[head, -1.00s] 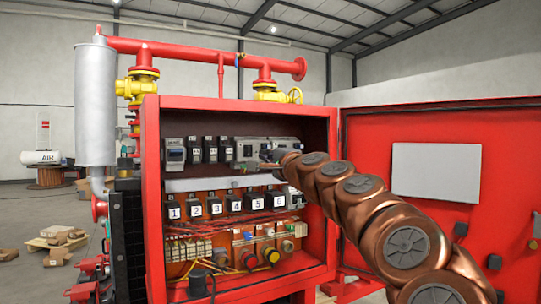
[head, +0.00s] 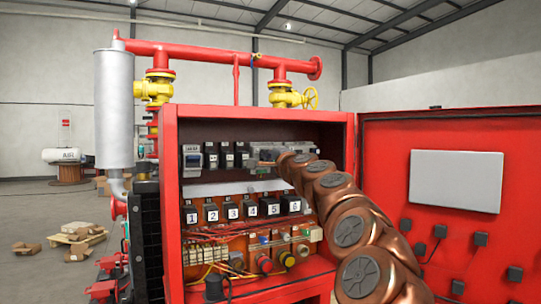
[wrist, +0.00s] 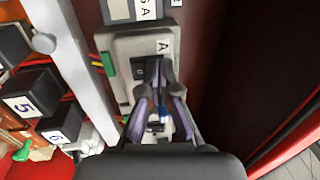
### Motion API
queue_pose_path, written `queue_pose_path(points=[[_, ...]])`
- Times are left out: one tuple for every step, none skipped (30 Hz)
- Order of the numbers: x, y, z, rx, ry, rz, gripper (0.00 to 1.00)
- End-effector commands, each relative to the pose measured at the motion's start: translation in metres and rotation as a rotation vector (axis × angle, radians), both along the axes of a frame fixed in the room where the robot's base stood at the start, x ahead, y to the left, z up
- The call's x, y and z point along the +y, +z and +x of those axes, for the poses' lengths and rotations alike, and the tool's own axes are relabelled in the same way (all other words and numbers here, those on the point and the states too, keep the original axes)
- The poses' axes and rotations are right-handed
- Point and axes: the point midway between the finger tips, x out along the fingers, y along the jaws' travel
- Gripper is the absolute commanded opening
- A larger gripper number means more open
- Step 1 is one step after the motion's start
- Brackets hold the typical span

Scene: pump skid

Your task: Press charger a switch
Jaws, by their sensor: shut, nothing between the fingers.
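Charger A is a light grey module marked "A" (wrist: 122,48) at the upper right inside the red cabinet. In the wrist view it has a dark switch-like recess in its middle, partly hidden by my fingers. My gripper (wrist: 158,97) is shut and empty, with its fingers over the face of the module; I cannot tell whether the tips touch it. In the head view my copper-coloured arm reaches in from the right and hides most of charger A and the gripper.
A row of numbered black modules (head: 232,210) sits below, beyond a white rail (wrist: 78,55). Coloured knobs (head: 287,259) are lower down. The red cabinet door (head: 385,180) stands open at the right. A dark cabinet wall lies right of the charger in the wrist view.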

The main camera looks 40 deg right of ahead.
Motion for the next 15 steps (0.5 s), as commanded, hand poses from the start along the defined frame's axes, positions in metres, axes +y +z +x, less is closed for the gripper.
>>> queue_pose_path(points=[[0.0, 0.0004, 0.0007, 0.0, 0.0, 0.0, 0.0], [-0.0002, 0.0004, 0.0007, 0.0, 0.0, 0.0, 0.0], [-0.0002, 0.0004, 0.0007, -0.001, 0.0, 0.0, 0.0], [-0.0001, 0.0005, 0.0007, -0.001, 0.0, 0.0, 0.0], [-0.0002, 0.0005, 0.0006, -0.001, 0.0, 0.0, 0.0], [-0.0002, 0.0005, 0.0005, -0.001, 0.0, 0.0, 0.0], [-0.0002, 0.0005, 0.0005, -0.001, 0.0, -0.001, 0.0], [-0.0002, 0.0006, 0.0005, -0.001, 0.0, -0.001, 0.0], [-0.0002, 0.0006, 0.0004, -0.001, 0.0, -0.001, 0.0], [-0.0002, 0.0007, 0.0003, -0.001, 0.0, -0.001, 0.0], [-0.0003, 0.0008, 0.0006, -0.001, 0.0, -0.001, 0.0], [-0.0005, 0.0015, 0.0013, -0.001, 0.0, -0.001, 0.0], [-0.0008, 0.0024, 0.0022, -0.001, 0.0, -0.001, 0.0], [-0.0012, 0.0035, 0.0035, -0.001, 0.0, -0.001, 0.0], [-0.0021, 0.0055, 0.0055, -0.001, 0.0, -0.003, 0.0]])
